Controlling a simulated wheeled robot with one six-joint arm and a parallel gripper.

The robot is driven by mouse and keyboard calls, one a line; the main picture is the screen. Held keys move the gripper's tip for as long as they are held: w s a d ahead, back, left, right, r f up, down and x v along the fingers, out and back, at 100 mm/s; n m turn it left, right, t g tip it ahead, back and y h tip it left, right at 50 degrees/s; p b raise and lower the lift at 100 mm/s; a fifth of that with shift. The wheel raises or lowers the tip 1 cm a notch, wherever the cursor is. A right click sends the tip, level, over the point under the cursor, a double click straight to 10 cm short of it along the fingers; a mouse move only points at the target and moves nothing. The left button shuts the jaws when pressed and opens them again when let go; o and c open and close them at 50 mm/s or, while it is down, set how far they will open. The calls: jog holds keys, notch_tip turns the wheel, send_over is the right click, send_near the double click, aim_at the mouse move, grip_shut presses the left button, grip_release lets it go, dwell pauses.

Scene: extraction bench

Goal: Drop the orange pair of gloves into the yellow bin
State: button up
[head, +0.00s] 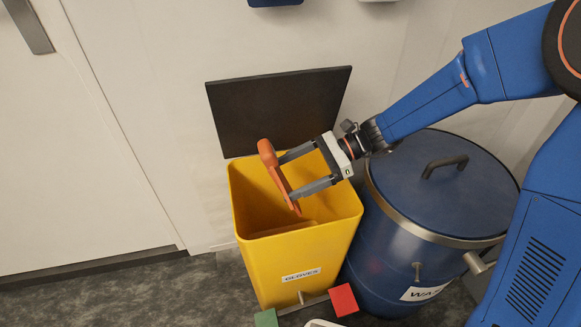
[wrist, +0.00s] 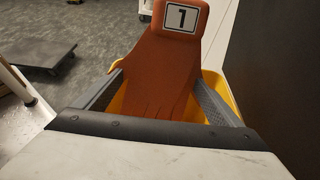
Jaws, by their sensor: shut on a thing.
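The orange pair of gloves (head: 279,177) is held between the fingers of my gripper (head: 282,172), above the open mouth of the yellow bin. In the wrist view the gloves (wrist: 160,70) hang flat between the two fingers, with a "1" label at the top. The yellow bin (head: 298,262) has a "GLOVES" label on its front, and its dark lid (head: 278,108) stands raised against the wall. In the wrist view, parts of the bin (wrist: 222,90) show behind the gloves. The bin's floor is partly hidden.
A blue waste drum (head: 440,195) with a closed, handled lid stands close to the right of the bin. A red pedal (head: 343,300) and a green block (head: 266,318) are at the bin's foot. A door (head: 75,130) is at the left, with clear floor before it.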

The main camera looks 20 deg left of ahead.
aim_at(289, 187)
jog(key=shift+f, duration=2.15)
jog(key=o, duration=0.9)
jog(key=shift+d, duration=0.1)
jog(key=v, duration=1.7)
jog(key=shift+s+d+r+n+t+h, duration=0.85)
jog(key=shift+s+d+n+t+h, duration=1.15)
jog(key=shift+s+d, duration=2.25)
jog(key=shift+s+d+r+n+t+h, duration=0.9)
jog(key=shift+s+d+n+t+h, duration=1.25)
jog(key=shift+d, duration=4)
jog(key=shift+s+d+r+n+t+h, duration=0.85)
jog(key=shift+s+d+n+t+h, duration=1)
jog(key=shift+s+d, duration=2.55)
